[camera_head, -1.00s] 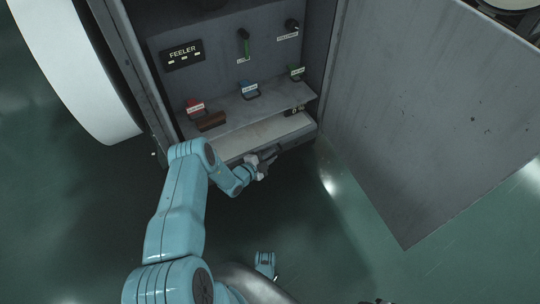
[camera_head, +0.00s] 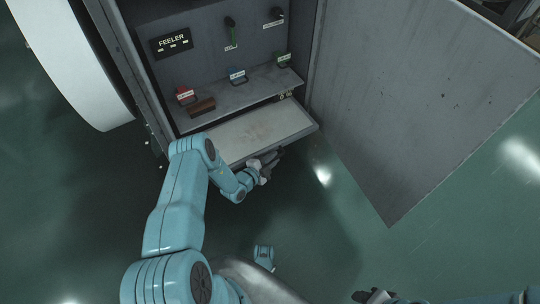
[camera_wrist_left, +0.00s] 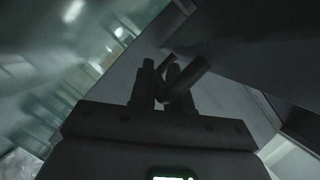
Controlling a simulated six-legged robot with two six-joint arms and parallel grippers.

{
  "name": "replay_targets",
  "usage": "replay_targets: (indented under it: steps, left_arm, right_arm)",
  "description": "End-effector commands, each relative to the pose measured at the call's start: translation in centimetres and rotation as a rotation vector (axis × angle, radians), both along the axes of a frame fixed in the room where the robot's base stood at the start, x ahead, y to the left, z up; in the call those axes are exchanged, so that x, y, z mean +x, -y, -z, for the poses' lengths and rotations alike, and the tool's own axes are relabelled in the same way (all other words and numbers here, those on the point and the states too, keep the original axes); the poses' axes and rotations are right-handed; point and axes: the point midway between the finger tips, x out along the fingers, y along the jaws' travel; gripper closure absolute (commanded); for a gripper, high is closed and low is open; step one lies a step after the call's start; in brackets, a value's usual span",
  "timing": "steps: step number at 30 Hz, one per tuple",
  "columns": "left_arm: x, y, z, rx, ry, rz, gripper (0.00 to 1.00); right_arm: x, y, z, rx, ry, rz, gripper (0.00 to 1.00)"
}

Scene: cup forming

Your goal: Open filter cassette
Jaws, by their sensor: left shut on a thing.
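The filter cassette (camera_head: 258,133) looks like a flat, pale drawer that sticks out of the cabinet below the shelf. Its top is bare with a few stains. My left gripper (camera_head: 274,158) is at its front edge, right of the middle, and is shut on its handle. The handle is mostly hidden by the fingers in the head view. In the dark left wrist view, the fingers (camera_wrist_left: 166,75) close around a dark bar. My right gripper (camera_head: 370,296) is only partly in view at the bottom edge, and its jaws are unclear.
The cabinet shelf (camera_head: 225,103) above holds red, blue and green tagged items and a brown block (camera_head: 201,107). A FEELER panel (camera_head: 172,43) is on the back wall. The large cabinet door (camera_head: 410,90) stands open on the right. The floor in front is clear.

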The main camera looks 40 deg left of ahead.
Motion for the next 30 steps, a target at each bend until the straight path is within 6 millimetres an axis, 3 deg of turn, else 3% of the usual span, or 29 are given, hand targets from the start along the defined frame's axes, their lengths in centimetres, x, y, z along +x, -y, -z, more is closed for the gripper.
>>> replay_targets:
  steps: [16, 17, 26, 30]
  left_arm:
    - [-0.1, 0.0, 0.0, 0.000, 0.001, -0.002, 1.00]
    - [-0.1, 0.1, 0.0, 0.000, 0.001, -0.002, 0.77]
    - [-0.2, 0.2, -0.1, 0.000, 0.000, -0.001, 0.77]
    - [-1.5, 0.1, -0.5, -0.001, -0.002, -0.003, 0.77]
  right_arm:
    - [0.0, 0.0, -0.1, 0.000, -0.001, -0.001, 0.57]
    - [0.0, 0.0, -0.1, 0.000, -0.001, -0.001, 0.57]
    - [0.0, 0.0, -0.2, 0.000, -0.001, -0.001, 0.57]
    - [-0.1, -0.1, -0.9, 0.001, -0.002, -0.005, 0.57]
